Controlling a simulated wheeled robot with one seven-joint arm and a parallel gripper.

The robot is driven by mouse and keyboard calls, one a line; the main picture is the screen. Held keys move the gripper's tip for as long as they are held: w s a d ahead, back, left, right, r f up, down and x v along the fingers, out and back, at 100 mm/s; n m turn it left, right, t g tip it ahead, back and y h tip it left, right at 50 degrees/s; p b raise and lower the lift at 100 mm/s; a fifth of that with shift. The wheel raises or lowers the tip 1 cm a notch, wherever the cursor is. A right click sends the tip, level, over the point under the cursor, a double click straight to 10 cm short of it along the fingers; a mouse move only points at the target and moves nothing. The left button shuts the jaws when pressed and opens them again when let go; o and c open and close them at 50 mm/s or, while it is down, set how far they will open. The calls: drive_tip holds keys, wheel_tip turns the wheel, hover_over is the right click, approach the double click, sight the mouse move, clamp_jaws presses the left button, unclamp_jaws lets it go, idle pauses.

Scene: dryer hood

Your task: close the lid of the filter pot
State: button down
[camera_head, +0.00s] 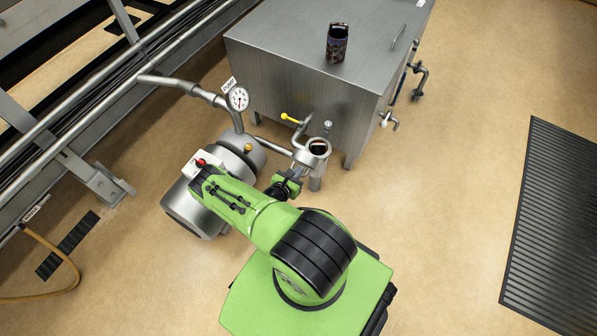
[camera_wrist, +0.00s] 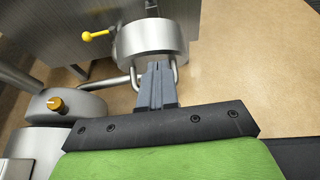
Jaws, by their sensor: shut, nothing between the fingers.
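The filter pot (camera_head: 315,170) is a small upright steel cylinder in front of the big steel cabinet. Its dark round mouth shows in the head view, so the pot is open. In the wrist view a rounded steel part (camera_wrist: 150,40) of the pot, with a bent rod below it, is just beyond my fingers; I cannot tell whether this part is the lid. My gripper (camera_wrist: 157,70) is shut and empty, with its fingertips close to the rod and steel part. Contact is unclear. In the head view my gripper (camera_head: 295,174) is at the pot's near left side.
A pump (camera_head: 195,205) with a pressure gauge (camera_head: 238,98) stands left of the pot. A yellow-handled valve (camera_head: 290,117) is behind it. Floor to the right is clear up to a ribbed mat (camera_head: 555,220).

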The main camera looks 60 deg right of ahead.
drive_tip(key=shift+d+r, duration=0.2)
drive_tip(key=shift+d, duration=0.15)
